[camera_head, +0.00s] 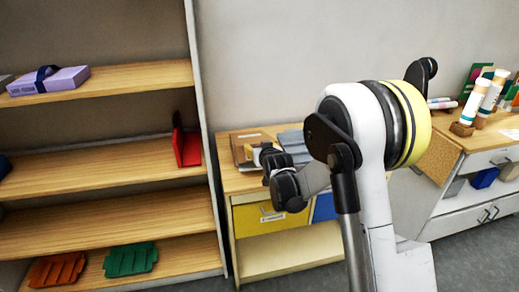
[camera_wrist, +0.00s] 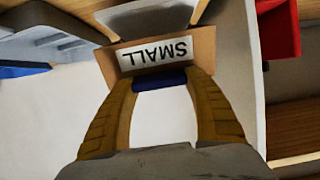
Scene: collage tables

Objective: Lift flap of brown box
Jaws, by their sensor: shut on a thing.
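The brown box (camera_head: 243,145) stands on the small wooden table in the head view, partly hidden behind my arm's end. In the wrist view the brown box (camera_wrist: 206,48) has a white label reading SMALL, seen upside down. A dark blue bar (camera_wrist: 152,85) lies along the edge of the labelled brown panel. My gripper (camera_wrist: 160,84) has its two yellow-brown fingers on either side of this bar, shut on it. Whether the panel is the flap, and how far it is raised, I cannot tell. In the head view my gripper's fingers are small and unclear.
The small table (camera_head: 232,184) has a yellow drawer front (camera_head: 258,222) and a grey stack (camera_head: 293,142) on top. A wooden shelf unit (camera_head: 110,76) stands at left, with a red item (camera_head: 187,146). A cabinet (camera_head: 475,185) with bottles (camera_head: 476,100) stands at right.

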